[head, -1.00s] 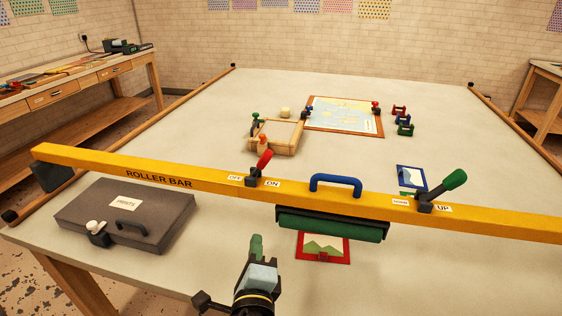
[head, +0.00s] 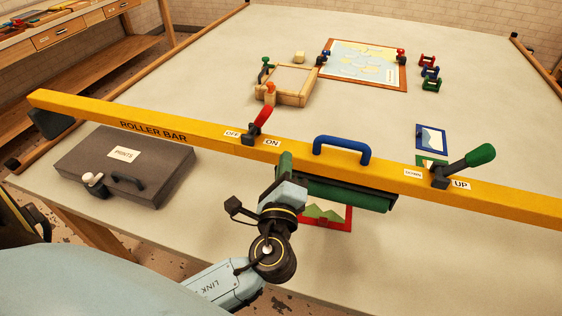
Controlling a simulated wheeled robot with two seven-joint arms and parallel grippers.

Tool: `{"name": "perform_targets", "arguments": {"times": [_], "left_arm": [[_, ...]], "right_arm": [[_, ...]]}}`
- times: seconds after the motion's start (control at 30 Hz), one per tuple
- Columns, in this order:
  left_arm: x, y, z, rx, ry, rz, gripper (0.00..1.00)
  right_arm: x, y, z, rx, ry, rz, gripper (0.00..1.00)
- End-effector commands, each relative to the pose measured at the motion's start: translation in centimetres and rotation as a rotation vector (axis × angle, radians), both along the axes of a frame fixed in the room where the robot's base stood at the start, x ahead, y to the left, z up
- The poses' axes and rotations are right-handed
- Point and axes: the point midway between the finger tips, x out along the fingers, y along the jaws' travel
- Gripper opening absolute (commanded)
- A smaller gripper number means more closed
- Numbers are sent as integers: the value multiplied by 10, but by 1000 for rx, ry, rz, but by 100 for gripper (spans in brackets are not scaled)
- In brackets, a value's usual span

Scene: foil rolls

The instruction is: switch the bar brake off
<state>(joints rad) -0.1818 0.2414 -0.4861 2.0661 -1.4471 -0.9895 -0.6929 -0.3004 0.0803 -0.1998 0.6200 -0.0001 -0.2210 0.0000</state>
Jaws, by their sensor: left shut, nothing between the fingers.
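The yellow roller bar (head: 205,131) spans the table in the head view. The bar brake is a red-handled lever (head: 262,117) on a dark base, between the OFF label (head: 232,133) and the ON label (head: 271,142). Its handle leans up and to the right, toward the ON side. My left gripper (head: 285,165) is shut and empty, its green tip just in front of the bar, below and right of the ON label. It appears apart from the lever. My right gripper is not in view.
A blue handle (head: 341,149) and a green-handled UP/DOWN lever (head: 470,161) stand on the bar to the right. A green roller (head: 350,191) hangs below it. The grey prints case (head: 125,165) lies at the left. A red-framed picture (head: 338,218) lies under the roller.

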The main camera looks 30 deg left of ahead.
Motion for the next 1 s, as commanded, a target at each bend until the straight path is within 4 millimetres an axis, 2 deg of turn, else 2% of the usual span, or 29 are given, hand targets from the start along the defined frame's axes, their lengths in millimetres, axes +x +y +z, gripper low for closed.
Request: {"name": "perform_targets", "arguments": {"times": [0.1,0.3,0.43,0.6,1.0], "left_arm": [[25,13,6,4,-3,2,0],[62,31,11,2,-3,3,0],[56,48,21,3,0,2,0],[52,60,27,1,1,2,0],[52,63,28,-1,2,1,0]], "right_arm": [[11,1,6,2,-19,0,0],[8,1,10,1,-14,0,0],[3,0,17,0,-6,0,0],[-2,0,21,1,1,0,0],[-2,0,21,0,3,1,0]]}}
